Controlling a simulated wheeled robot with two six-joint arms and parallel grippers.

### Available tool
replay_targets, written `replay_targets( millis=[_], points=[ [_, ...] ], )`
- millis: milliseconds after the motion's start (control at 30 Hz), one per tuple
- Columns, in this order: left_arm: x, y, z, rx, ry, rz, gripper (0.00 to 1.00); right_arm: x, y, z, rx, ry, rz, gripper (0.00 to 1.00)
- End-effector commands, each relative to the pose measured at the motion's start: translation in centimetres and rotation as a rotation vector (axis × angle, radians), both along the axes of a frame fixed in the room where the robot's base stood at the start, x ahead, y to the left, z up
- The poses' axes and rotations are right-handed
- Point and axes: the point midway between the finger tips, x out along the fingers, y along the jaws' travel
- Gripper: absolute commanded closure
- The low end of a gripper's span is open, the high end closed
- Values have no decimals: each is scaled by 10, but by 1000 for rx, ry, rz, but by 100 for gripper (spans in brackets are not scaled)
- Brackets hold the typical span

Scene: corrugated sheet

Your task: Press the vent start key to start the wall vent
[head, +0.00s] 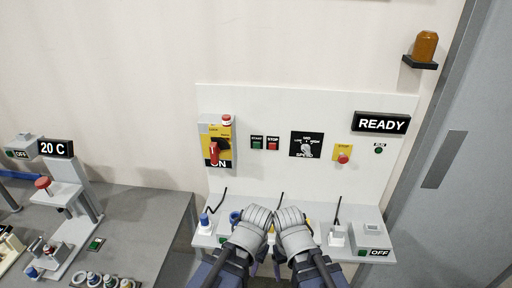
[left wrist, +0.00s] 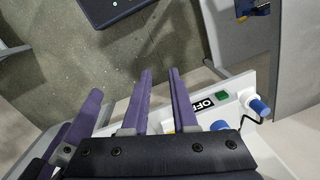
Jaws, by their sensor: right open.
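A green key marked START (head: 257,142) is on the white wall panel, left of a red STOP key (head: 273,143). A box with a green key (head: 362,253) and an OFF label stands at the shelf's right end. None in view is labelled vent, so I cannot tell which is the vent start key. My right gripper (head: 286,266) is open, low over the shelf's front edge, mostly hidden by its own wrist. My left gripper (left wrist: 160,72) shows its purple fingers apart and empty in the left wrist view. Both wrists are close together, below the panel.
A blue-topped plunger (head: 205,220) stands on the shelf. The panel carries a red-handled switch (head: 214,153), a speed dial (head: 306,148), a red stop button (head: 343,158) and a READY sign (head: 381,123). A grey bench (head: 150,215) is at left, a grey door (head: 455,200) at right.

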Motion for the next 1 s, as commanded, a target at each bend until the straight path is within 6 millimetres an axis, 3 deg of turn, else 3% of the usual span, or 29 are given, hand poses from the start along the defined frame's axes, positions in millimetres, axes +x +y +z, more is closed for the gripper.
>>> replay_targets(
  millis=[33,200,1000],
  points=[
    [0,0,0,0,0,0,80,0,0,0,0,0,0,19],
    [0,0,0,0,0,0,99,0,0,0,0,0,0,19],
    [0,0,0,0,0,0,100,0,0,0,0,0,0,19]
  ],
)
